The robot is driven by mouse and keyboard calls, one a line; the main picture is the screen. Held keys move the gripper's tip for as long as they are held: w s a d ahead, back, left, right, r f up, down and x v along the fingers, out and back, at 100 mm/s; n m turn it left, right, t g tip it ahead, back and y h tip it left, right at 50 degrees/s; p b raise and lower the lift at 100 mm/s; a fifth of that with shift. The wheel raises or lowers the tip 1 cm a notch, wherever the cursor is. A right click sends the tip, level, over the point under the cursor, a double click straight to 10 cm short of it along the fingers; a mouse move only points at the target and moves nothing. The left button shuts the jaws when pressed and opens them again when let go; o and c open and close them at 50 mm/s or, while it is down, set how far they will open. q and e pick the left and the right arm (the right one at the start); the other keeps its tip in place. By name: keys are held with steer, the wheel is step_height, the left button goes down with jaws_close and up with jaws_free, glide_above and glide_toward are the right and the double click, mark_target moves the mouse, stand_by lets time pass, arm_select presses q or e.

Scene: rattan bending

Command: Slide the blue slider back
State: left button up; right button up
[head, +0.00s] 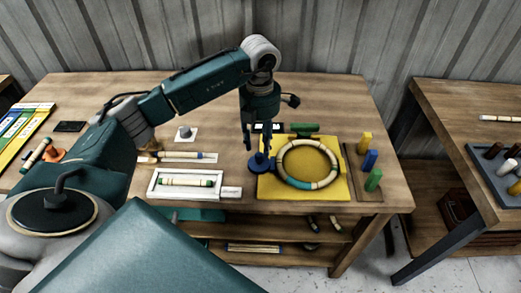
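A blue piece with a round base, which looks like the blue slider (260,165), sits at the left edge of the yellow board (325,190). A segmented cream and dark ring (332,178) with a teal section lies on the board, just right of the blue piece. My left gripper (258,142) points down right above the blue piece, its fingers around or just over the upper part. Whether the fingers touch it or are closed on it is not clear. My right gripper is not in view.
A green block (305,128) stands at the board's back edge. Yellow (364,141), blue (370,159) and green (374,179) pegs stand on a strip at the right. A white tray (157,190) holds a rattan piece left of the board. The table's back middle is mostly clear.

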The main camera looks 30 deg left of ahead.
mark_target(260, 154)
arm_select(q)
steer(key=shift+f+p, duration=0.4)
steer(key=shift+f, duration=2)
jaws_close()
